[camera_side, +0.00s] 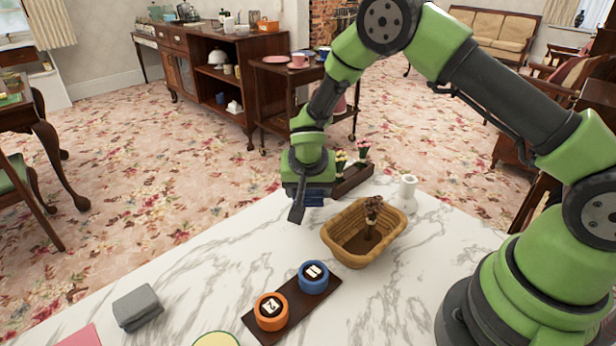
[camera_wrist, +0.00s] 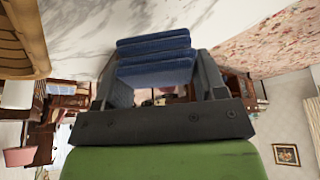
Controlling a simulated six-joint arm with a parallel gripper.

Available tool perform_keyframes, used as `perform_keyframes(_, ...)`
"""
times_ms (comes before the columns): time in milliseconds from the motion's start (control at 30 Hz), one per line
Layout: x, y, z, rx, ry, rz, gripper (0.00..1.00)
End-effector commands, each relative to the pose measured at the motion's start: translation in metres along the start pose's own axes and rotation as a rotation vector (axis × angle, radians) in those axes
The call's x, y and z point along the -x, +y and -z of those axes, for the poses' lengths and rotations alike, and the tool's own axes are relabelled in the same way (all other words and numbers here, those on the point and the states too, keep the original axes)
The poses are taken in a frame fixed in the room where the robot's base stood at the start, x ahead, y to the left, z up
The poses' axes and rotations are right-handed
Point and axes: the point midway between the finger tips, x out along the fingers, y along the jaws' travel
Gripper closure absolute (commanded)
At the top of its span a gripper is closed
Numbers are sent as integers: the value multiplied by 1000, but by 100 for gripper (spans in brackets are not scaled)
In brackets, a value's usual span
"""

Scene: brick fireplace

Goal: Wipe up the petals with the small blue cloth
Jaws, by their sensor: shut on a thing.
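My gripper (camera_side: 305,203) is over the far edge of the marble table, left of the wicker basket. It is shut on the small blue cloth, which shows as a dark blue patch (camera_side: 314,198) beside the finger. In the wrist view the folded blue cloth (camera_wrist: 154,56) sits in layers between the two fingers of my gripper (camera_wrist: 157,78). I cannot tell whether the cloth touches the table. I cannot make out any loose petals on the marble in either view.
The wicker basket (camera_side: 343,248) holds a dried flower. A dark tray with small flowers (camera_side: 352,178) and a white vase (camera_side: 407,188) stand behind it. Orange (camera_side: 271,321) and blue (camera_side: 313,288) pots sit on a dark board (camera_side: 292,311). A grey folded cloth (camera_side: 137,307) lies front left.

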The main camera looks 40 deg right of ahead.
Motion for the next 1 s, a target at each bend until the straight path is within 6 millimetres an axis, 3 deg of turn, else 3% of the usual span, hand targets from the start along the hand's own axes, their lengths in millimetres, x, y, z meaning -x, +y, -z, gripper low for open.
perform_keyframes(300, -34, 0, -14, 3, -3, -3, 57)
perform_keyframes(1000, -14, -47, -55, 1, 1, 1, 61)
